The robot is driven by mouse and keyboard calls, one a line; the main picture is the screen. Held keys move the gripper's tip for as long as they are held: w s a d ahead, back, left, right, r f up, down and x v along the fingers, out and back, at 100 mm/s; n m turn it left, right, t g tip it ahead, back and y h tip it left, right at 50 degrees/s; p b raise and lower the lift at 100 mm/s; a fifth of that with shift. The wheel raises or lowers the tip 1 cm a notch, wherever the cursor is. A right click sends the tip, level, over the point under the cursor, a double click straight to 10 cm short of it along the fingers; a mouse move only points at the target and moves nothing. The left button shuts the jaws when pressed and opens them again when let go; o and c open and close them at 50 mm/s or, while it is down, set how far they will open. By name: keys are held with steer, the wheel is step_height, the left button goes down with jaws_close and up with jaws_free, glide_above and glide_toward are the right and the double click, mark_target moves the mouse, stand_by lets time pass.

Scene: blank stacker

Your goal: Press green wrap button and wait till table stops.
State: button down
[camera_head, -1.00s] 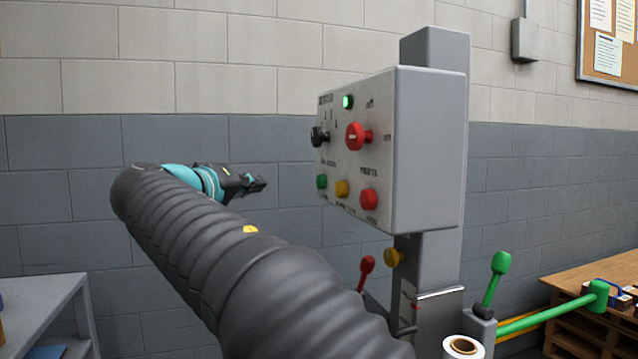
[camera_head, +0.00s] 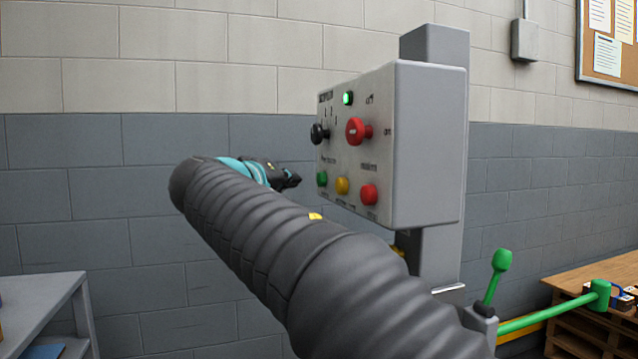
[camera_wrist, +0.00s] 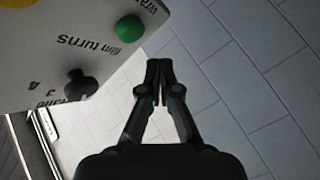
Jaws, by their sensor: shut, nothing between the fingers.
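The green button (camera_head: 322,178) is at the lower left of the grey control box (camera_head: 430,140). It also shows at the top of the wrist view (camera_wrist: 130,28), beside a "film turns" label. My gripper (camera_head: 296,180) is shut and empty, just left of the green button in the head view, with a small gap seen between them. In the wrist view my closed fingertips (camera_wrist: 159,64) lie below and to the right of the button, apart from it in the picture. The turntable is not recognisable in these frames.
A yellow button (camera_head: 342,186) and a red button (camera_head: 369,194) sit right of the green one. Above are a black knob (camera_head: 319,135), a large red knob (camera_head: 357,131) and a lit green lamp (camera_head: 348,98). A grey shelf (camera_head: 40,300) stands at left.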

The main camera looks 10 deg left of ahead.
mark_target(321, 179)
steer(key=shift+w+d, duration=0.55)
steer(key=shift+d, duration=0.35)
steer(key=shift+d+b, duration=0.1)
steer(key=shift+b, duration=0.2)
stand_by(0.6)
steer(key=shift+w+d, duration=0.2)
steer(key=shift+d, duration=0.05)
